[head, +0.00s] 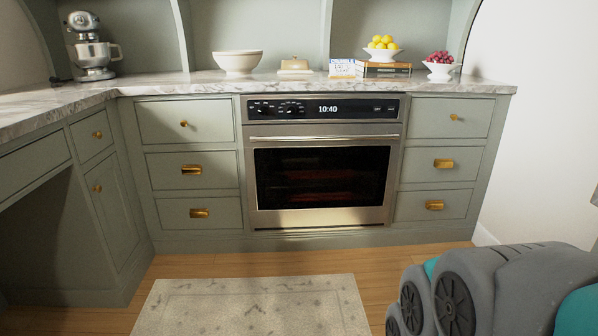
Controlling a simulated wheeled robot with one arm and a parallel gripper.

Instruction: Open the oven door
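The oven (321,215) is built into the green cabinets, straight ahead in the head view. Its door has a dark glass window (320,178) and looks shut. A long metal handle (323,138) runs across the top of the door. Above it is a black control panel (321,108) with knobs and a clock reading 10:40. Part of my arm shows at the lower right, well apart from the oven. My gripper is not in view.
Drawers with brass pulls flank the oven, left (191,170) and right (443,163). The marble counter (200,85) above holds a stand mixer (91,47), a white bowl (237,63) and fruit bowls. A rug (250,305) lies on the wooden floor before the oven, which is clear.

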